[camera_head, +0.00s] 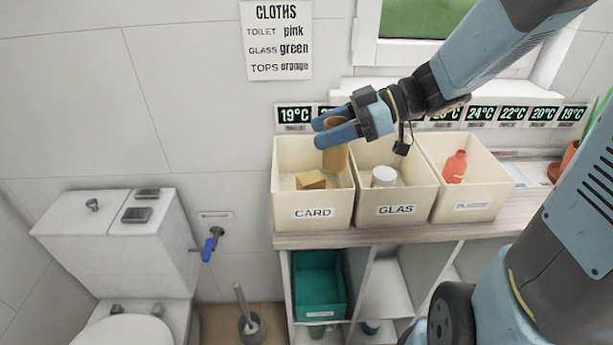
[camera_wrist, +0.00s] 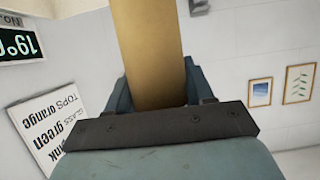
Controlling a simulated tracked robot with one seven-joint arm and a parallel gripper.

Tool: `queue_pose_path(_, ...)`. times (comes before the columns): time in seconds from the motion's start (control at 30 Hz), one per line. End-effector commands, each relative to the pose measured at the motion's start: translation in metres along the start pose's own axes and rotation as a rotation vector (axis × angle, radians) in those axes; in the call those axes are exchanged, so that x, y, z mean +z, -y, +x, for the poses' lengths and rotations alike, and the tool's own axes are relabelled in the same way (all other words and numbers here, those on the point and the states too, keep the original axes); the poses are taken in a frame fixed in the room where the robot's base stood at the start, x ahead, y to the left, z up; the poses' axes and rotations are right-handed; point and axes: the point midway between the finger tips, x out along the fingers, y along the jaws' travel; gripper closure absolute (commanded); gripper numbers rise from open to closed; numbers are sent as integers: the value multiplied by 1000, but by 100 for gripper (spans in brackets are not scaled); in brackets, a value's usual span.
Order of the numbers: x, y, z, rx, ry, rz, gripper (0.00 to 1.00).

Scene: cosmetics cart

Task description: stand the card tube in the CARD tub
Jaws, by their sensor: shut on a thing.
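The card tube (camera_head: 336,157) is a brown cylinder, held upright over the right part of the CARD tub. It also fills the upper middle of the wrist view (camera_wrist: 147,50). My gripper (camera_head: 336,130) is shut on it, with the blue fingers around its upper part. The CARD tub (camera_head: 313,213) is a cream open box at the left end of a row of tubs, and a small tan box (camera_head: 311,180) lies in it.
The GLAS tub (camera_head: 396,211) holds a white jar (camera_head: 384,176). A third tub (camera_head: 474,206) holds a red bottle (camera_head: 455,167). The tubs stand on a shelf unit (camera_head: 330,240) below a row of temperature displays (camera_head: 295,115). A toilet (camera_head: 125,255) is at the left.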

Motion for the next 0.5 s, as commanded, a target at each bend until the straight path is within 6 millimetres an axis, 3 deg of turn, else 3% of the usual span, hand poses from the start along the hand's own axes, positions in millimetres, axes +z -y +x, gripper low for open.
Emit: queue_pose_path(0.5,22,-74,37,1,-1,3,76)
